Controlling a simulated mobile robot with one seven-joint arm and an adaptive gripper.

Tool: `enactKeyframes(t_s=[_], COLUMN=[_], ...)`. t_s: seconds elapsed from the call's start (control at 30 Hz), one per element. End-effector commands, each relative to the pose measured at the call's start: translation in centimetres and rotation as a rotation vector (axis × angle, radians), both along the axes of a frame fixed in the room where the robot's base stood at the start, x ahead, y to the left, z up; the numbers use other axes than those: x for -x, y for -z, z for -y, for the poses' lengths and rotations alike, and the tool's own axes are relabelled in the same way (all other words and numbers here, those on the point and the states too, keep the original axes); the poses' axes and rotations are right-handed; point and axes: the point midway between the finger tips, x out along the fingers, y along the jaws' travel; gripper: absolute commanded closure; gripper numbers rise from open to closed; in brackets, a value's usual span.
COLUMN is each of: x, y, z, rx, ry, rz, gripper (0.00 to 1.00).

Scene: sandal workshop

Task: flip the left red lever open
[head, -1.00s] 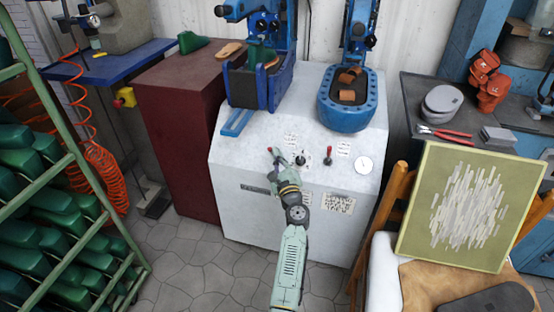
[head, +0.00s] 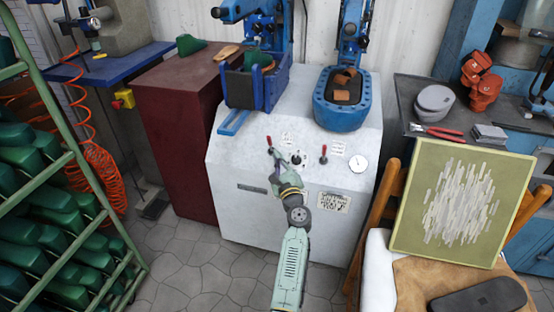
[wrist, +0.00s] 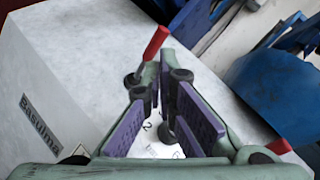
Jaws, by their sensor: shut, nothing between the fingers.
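The left red lever (head: 268,141) is on the left of the white machine's sloping panel, its red handle pointing up. In the wrist view its red handle (wrist: 155,43) shows just beyond my fingertips. My gripper (head: 273,154) is shut and empty, right below the lever in the head view. In the wrist view the purple-padded fingers of my gripper (wrist: 160,78) meet close to the lever's lower part; I cannot tell whether they touch it. The lever's pivot is partly hidden by the fingers.
A second red lever (head: 323,154) stands to the right on the panel, past a black knob (head: 296,158). A round gauge (head: 359,163) is farther right. Blue presses rise behind the panel. A chair with a framed picture (head: 455,205) stands at the front right.

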Motion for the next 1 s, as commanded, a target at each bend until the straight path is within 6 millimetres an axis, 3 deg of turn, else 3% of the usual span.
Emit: enactKeyframes(t_s=[0.03,0.1,0.3,0.5,1.0], x=[0.0,1.7,5.5,7.8,8.4], y=[0.4,-1.0,-3.0,-4.3,-4.7], z=[0.1,0.6,1.8,2.5,2.6], rx=[0.0,0.004,0.003,0.001,0.0], ry=[0.0,0.001,0.002,0.001,0.0], rz=[0.0,0.001,0.0,0.001,0.0], gripper=[1.0,1.0,1.0,1.0,1.0])
